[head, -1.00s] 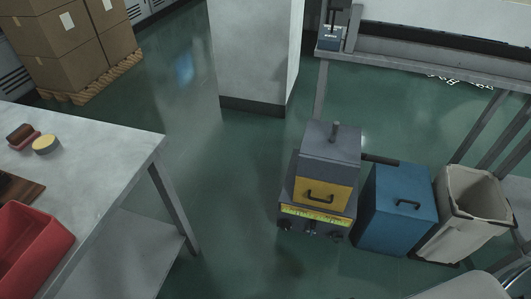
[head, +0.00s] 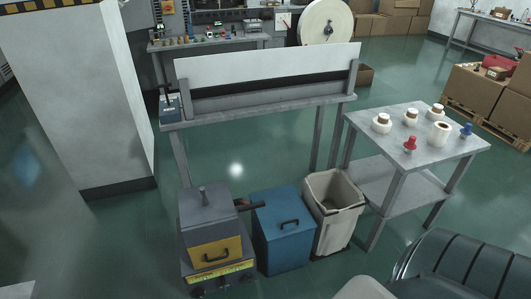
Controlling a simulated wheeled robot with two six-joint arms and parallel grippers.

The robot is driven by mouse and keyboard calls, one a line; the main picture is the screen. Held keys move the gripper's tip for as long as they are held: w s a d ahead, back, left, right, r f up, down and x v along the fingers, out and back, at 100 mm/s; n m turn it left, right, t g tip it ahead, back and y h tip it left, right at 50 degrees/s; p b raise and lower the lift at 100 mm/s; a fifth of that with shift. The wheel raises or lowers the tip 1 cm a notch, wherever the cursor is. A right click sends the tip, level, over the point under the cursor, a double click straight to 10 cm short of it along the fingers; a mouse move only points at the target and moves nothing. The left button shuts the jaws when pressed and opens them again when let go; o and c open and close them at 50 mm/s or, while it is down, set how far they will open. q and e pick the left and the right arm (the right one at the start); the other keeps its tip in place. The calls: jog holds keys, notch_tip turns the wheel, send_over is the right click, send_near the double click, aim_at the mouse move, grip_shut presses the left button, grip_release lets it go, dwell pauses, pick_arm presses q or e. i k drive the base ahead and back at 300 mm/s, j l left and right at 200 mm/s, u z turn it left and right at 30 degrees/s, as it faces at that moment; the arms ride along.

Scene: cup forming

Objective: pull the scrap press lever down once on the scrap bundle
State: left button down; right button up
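A squat grey machine with a yellow front (head: 215,252) stands on the floor at the lower left of the head view. It has a knob on top and a dark bar (head: 248,204) sticking out of its right side. It may be the scrap press and its lever, but I cannot be sure. A small blue device with an upright dark handle (head: 170,104) sits at the left end of the long grey bench (head: 260,112). I cannot make out a scrap bundle. Neither of my grippers is in view.
A blue bin (head: 283,232) and a beige open bin (head: 333,205) stand right of the machine. A grey table (head: 400,150) with spools is farther right. A pillar (head: 85,100) stands at left. Green floor is open between pillar and bench.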

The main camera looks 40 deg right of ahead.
aim_at(247, 207)
jog(key=z, duration=1.1)
